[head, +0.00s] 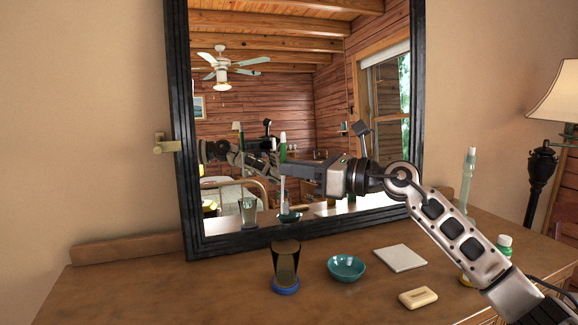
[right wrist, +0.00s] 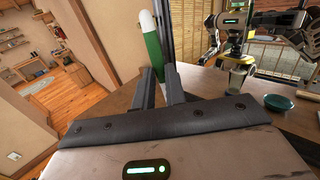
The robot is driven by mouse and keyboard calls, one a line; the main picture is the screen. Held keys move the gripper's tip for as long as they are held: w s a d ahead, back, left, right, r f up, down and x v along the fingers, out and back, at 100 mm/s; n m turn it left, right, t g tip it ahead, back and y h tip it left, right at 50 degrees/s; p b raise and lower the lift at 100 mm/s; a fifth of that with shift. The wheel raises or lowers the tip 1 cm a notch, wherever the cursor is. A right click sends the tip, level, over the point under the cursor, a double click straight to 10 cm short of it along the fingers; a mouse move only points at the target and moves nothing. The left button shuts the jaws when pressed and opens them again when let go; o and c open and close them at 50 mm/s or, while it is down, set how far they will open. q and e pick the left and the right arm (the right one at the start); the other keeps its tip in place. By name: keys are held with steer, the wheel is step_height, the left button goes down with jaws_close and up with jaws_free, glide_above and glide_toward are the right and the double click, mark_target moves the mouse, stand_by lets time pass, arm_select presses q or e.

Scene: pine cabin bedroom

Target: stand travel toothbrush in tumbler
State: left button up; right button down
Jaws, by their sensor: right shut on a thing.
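My right gripper (head: 284,169) is shut on the travel toothbrush (head: 283,190), a slim green and white stick held upright in the air. In the right wrist view the toothbrush (right wrist: 153,48) stands between the fingertips of the right gripper (right wrist: 158,78), its white end up. The tumbler (head: 286,262), dark see-through with a blue base, stands upright on the dresser top. The toothbrush's lower end is above the tumbler's rim and apart from it; their exact alignment in depth is hard to tell. My left gripper is not in view.
A black-framed mirror (head: 178,130) stands behind, reflecting my arm and the tumbler. The dresser's left part is clear.

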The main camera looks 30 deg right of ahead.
mark_target(289, 209)
steer(key=shift+s+f+b, duration=0.15)
steer(key=shift+f+b, duration=0.35)
steer(key=shift+f, duration=0.4)
step_height(289, 209, down, 4)
steer(key=b, duration=0.3)
step_height(289, 209, down, 3)
steer(key=b, duration=0.2)
steer(key=shift+b, duration=0.3)
step_height(289, 209, down, 3)
steer(key=b, duration=0.3)
steer(key=shift+f, duration=0.25)
steer(key=c, duration=1.4)
jaws_free()
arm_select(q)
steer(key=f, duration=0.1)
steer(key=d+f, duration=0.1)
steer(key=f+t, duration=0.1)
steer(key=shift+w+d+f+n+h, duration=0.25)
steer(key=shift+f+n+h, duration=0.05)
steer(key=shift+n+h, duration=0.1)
arm_select(e)
steer(key=shift+o, duration=0.2)
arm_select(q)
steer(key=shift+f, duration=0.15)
